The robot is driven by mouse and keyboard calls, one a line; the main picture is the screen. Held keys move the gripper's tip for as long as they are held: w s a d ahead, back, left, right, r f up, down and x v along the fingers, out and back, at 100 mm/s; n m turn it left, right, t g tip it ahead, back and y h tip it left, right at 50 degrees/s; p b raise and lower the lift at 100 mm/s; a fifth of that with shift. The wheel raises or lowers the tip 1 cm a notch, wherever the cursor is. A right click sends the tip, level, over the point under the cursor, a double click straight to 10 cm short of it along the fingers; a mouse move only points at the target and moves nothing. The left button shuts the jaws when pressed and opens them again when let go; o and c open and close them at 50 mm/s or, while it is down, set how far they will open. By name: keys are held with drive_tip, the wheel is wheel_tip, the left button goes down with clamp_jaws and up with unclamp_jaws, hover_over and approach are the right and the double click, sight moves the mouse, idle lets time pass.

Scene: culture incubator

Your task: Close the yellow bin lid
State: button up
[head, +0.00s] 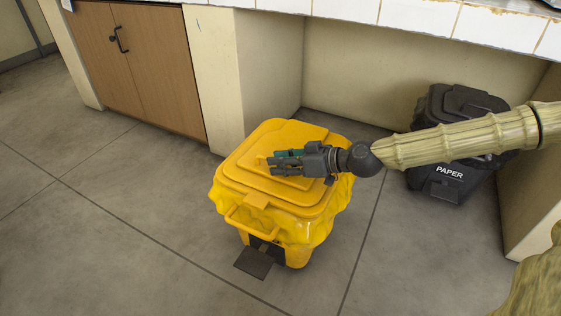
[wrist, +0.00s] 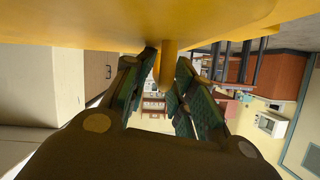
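The yellow bin (head: 290,232) stands on the floor in the middle of the head view. Its yellow lid (head: 245,178) lies flat over the top and looks shut, with no gap that I can make out. My gripper (head: 272,163) lies sideways just over the lid, its fingers pointing left. In the wrist view the lid's yellow surface (wrist: 60,22) fills the top. My gripper's green-padded fingers (wrist: 168,70) are apart, with a short yellow piece (wrist: 168,58) seen between or just beyond them. I cannot tell whether they touch it.
A black bin marked PAPER (head: 450,175) stands at the right, behind my arm. A white-tiled counter (head: 400,14) runs above, with a wooden cabinet (head: 145,70) at the left. A dark pedal (head: 254,264) is at the yellow bin's foot. Floor in front and left is clear.

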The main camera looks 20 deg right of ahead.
drive_tip(key=shift+d, duration=0.1)
idle(0.3)
drive_tip(key=shift+v, duration=3.65)
